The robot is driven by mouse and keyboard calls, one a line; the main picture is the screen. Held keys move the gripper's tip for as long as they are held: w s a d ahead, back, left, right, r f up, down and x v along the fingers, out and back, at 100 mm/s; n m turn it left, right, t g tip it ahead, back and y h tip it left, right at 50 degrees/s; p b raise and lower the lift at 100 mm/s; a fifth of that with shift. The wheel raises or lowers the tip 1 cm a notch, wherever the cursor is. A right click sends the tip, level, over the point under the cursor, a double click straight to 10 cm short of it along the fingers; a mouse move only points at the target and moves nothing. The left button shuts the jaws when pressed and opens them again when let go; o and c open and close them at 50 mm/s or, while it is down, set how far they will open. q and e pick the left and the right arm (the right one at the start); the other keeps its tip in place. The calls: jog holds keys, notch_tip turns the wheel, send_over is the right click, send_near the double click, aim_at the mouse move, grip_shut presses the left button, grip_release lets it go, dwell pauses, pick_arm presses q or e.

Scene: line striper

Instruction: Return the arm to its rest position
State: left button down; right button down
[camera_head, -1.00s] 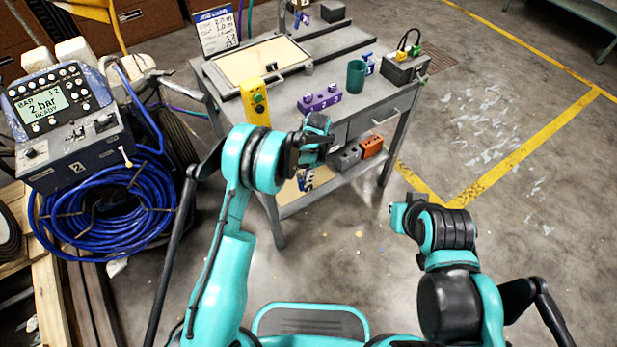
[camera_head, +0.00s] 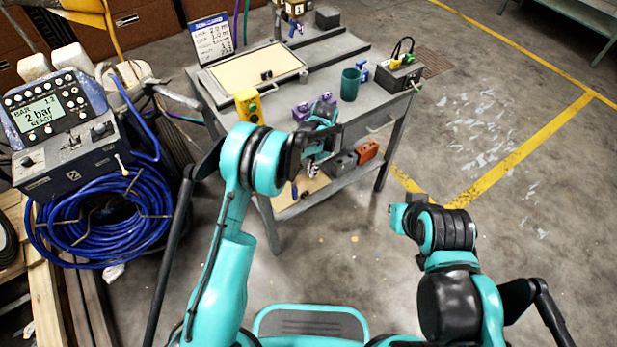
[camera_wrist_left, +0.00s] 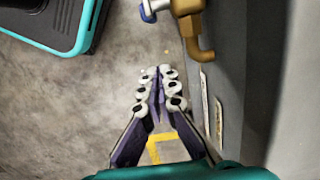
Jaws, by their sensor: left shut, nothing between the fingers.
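My left arm comes in from the left in the head view, bent at a teal and black joint. My left gripper (camera_head: 309,172) hangs at its end, in front of the near edge of the grey workbench (camera_head: 357,104). In the left wrist view the two purple fingers with pale, dark-centred pads (camera_wrist_left: 160,88) meet at their tips, shut with nothing between them. Bare concrete floor shows beyond them. My right arm is folded at the lower right; its end (camera_head: 402,214) points left above the floor, and its jaws cannot be made out.
The bench carries a yellow control box (camera_head: 247,105), a purple block (camera_head: 302,110), a green cup (camera_head: 350,84) and a grey box (camera_head: 400,73). Its lower shelf holds an orange block (camera_head: 367,150). A pressure unit (camera_head: 62,125) with coiled blue hose (camera_head: 95,220) stands left. Floor at right is open.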

pick_arm(q)
jog(key=s+a+r+n+t+h+p, duration=0.15)
jog(key=s+a+r, duration=0.25)
jog(key=r, duration=0.7)
jog(key=s+a+r+n+t+b, duration=0.1)
jog(key=s+a+r+n+t, duration=0.2)
jog(key=r, duration=0.9)
jog(key=s+a+r+n+t, duration=0.1)
jog(key=s+a+n+t, duration=0.1)
jog(key=s, duration=0.7)
jog(key=s+a+r+n+t, duration=0.1)
jog(key=s+a+n, duration=0.3)
jog(key=s, duration=0.6)
jog(key=a, duration=0.2)
jog(key=shift+s+a+t, duration=0.15)
jog(key=shift+a+t, duration=0.2)
jog(key=shift+a, duration=0.05)
jog(key=shift+r, duration=0.1)
